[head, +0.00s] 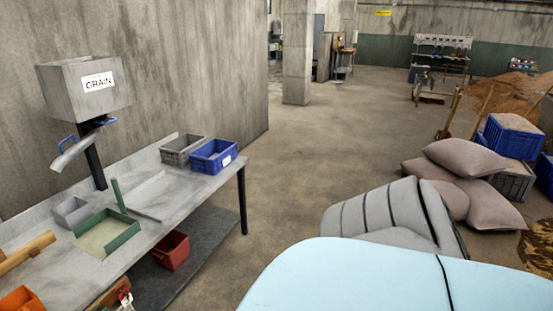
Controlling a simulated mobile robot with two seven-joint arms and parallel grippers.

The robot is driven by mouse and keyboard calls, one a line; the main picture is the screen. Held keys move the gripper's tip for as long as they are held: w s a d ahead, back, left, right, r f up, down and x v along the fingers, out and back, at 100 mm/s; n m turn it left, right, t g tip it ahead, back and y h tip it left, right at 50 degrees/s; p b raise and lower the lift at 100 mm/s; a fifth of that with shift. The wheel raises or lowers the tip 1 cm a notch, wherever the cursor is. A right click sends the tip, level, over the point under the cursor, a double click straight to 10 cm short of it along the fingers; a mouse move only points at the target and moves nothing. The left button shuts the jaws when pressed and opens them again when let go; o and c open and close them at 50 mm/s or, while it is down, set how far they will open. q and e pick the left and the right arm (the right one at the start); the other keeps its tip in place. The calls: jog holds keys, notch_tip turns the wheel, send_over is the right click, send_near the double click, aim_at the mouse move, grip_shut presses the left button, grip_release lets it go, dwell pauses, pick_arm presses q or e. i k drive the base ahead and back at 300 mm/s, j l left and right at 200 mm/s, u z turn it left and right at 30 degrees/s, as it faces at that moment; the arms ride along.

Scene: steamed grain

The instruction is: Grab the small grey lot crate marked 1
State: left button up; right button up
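A grey crate (170,157) stands at the far end of the metal table, beside a blue crate (203,165) that has a white label on its side. A smaller plain grey bin (70,213) sits further left on the same table. I can read no number 1 on either grey container, so I cannot tell which is the lot crate marked 1. Neither of my grippers is in view.
The table (192,187) also bears a green-edged tray (122,238). A grain hopper (62,90) rises behind it. A red bin (175,255) is on the shelf below. Sacks (465,155) and blue crates (514,142) are at right. The middle floor is clear.

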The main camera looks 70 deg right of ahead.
aim_at(175, 153)
jog(key=l+z, duration=0.4)
jog(key=i+l+z, duration=0.15)
jog(key=l+z, duration=0.25)
jog(key=l, duration=0.15)
jog(key=i+l+z, duration=0.1)
jog(key=l, duration=0.25)
jog(key=i+l+z, duration=0.1)
jog(key=l, duration=0.25)
jog(key=i+l+z, duration=0.1)
jog(key=l, duration=0.25)
jog(key=i+l, duration=0.2)
jog(key=l, duration=0.2)
jog(key=i+l, duration=0.2)
jog(key=l, duration=0.15)
jog(key=i+l, duration=0.25)
jog(key=l, duration=0.15)
jog(key=i+l, duration=0.2)
jog(key=l, duration=0.2)
jog(key=i+l+u, duration=0.25)
jog(key=i+l, duration=0.35)
jog(key=i, duration=0.4)
jog(key=i+l+u, duration=0.25)
jog(key=i+l, duration=0.55)
jog(key=i, duration=0.15)
jog(key=l+u, duration=0.4)
jog(key=l, duration=0.55)
jog(key=k+j, duration=0.05)
